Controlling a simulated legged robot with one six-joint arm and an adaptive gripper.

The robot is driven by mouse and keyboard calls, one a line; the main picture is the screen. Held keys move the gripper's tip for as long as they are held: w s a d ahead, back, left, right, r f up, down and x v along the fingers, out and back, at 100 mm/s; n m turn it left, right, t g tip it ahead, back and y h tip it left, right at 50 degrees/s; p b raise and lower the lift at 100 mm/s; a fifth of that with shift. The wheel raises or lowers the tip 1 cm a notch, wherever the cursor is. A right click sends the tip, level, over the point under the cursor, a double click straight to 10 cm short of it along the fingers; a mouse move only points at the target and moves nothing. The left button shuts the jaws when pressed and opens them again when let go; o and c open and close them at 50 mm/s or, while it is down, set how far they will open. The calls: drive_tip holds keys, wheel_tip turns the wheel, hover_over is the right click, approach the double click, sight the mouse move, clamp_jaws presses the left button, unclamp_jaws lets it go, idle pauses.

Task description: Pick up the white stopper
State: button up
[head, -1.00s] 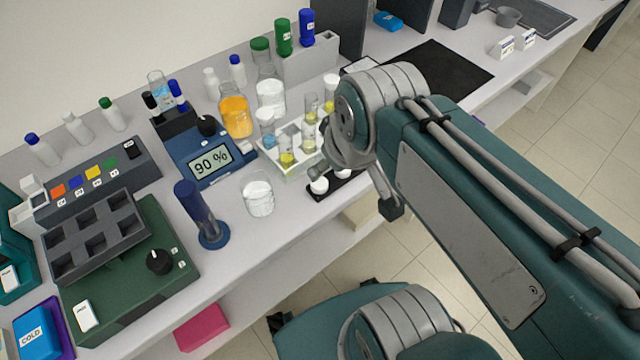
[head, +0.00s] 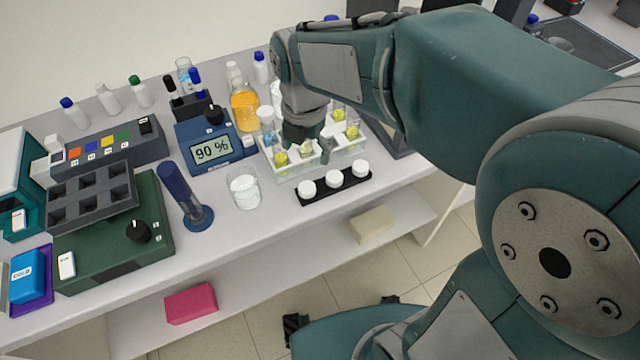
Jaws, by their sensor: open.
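Three white stoppers sit in a row on a black strip near the front edge of the bench: a left one (head: 307,188), a middle one (head: 333,184) and a right one (head: 360,168). My gripper (head: 311,153) points down over the white tube rack (head: 291,174), just behind the strip. It is open, with nothing visible between its fingers. It appears apart from the stoppers, though its exact height is hard to tell. Its fingers and wrist hide part of the rack and some tubes.
The tube rack holds several tubes with yellow contents. A glass beaker (head: 244,188) and a blue cylinder stand (head: 186,194) are left of the strip. A blue 90 % device (head: 212,150) and an orange bottle (head: 244,106) stand behind. The bench front by the strip is clear.

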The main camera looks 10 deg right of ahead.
drive_tip(key=n, duration=0.1)
hover_over(307, 187)
drive_tip(key=a, duration=0.2)
drive_tip(key=f, duration=0.5)
drive_tip(key=shift+w+d+f, duration=0.1)
drive_tip(key=shift+d+f, duration=0.1)
drive_tip(key=shift+f, duration=0.2)
drive_tip(key=f, duration=0.1)
drive_tip(key=d+f, duration=0.1)
drive_tip(key=f, duration=0.1)
drive_tip(key=d+f, duration=0.1)
drive_tip(key=shift+d+f, duration=0.1)
drive_tip(key=shift+f, duration=0.65)
drive_tip(key=shift+a+f, duration=0.1)
drive_tip(key=shift+a, duration=0.5)
drive_tip(key=shift+d, duration=0.35)
drive_tip(key=c, duration=0.9)
